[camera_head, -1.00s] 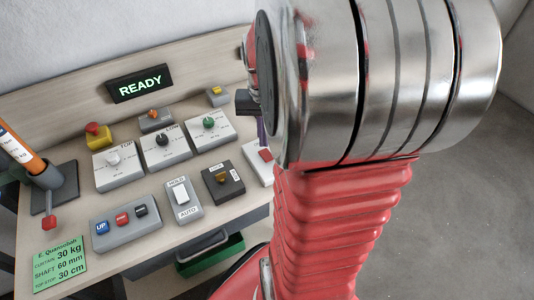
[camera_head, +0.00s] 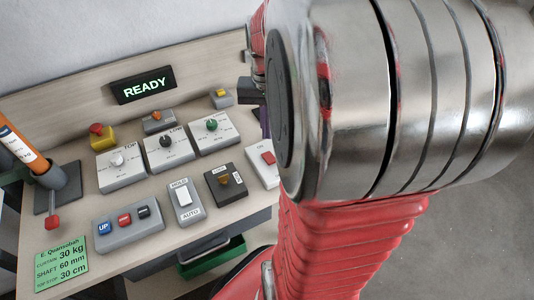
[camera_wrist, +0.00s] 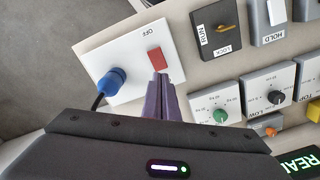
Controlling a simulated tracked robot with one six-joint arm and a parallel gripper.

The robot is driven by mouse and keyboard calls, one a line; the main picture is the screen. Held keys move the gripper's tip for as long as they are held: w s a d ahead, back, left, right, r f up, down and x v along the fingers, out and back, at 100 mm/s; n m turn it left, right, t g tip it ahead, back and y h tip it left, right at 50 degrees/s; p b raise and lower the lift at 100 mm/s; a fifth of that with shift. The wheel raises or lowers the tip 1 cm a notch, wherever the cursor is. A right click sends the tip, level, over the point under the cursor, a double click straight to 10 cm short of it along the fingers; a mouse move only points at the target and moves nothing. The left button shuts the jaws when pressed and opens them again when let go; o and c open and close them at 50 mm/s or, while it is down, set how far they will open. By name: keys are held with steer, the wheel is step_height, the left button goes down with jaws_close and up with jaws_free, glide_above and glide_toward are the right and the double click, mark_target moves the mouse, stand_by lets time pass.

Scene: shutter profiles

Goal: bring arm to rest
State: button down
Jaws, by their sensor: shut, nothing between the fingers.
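My gripper (camera_wrist: 162,82) shows in the wrist view as two purple fingers pressed together, with nothing between them. Its tips appear close to the red rocker switch (camera_wrist: 156,60) on a white panel (camera_wrist: 120,65); I cannot tell whether they touch. In the head view my red and silver arm fills the right half and hides most of the gripper. The red switch (camera_head: 268,158) shows just left of the arm there.
The sloped console (camera_head: 225,75) carries a READY display (camera_head: 143,86), dials, a HOLD/AUTO switch (camera_head: 185,199), a key switch (camera_head: 225,185) and a button box (camera_head: 128,226). A blue plug (camera_wrist: 112,80) with a cable sits on the white panel. Grey floor (camera_head: 470,250) is clear at right.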

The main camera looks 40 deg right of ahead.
stand_by(0.4)
steer(key=shift+f, duration=0.25)
steer(key=s+a+r+n+t, duration=0.2)
steer(key=a+r+n, duration=0.1)
steer(key=a, duration=0.8)
steer(key=s+a+r+n+t, duration=0.2)
steer(key=a+n, duration=0.4)
steer(key=a, duration=0.6)
step_height(320, 180, up, 2)
steer(key=shift+r+t, duration=0.1)
steer(key=shift+t, duration=0.7)
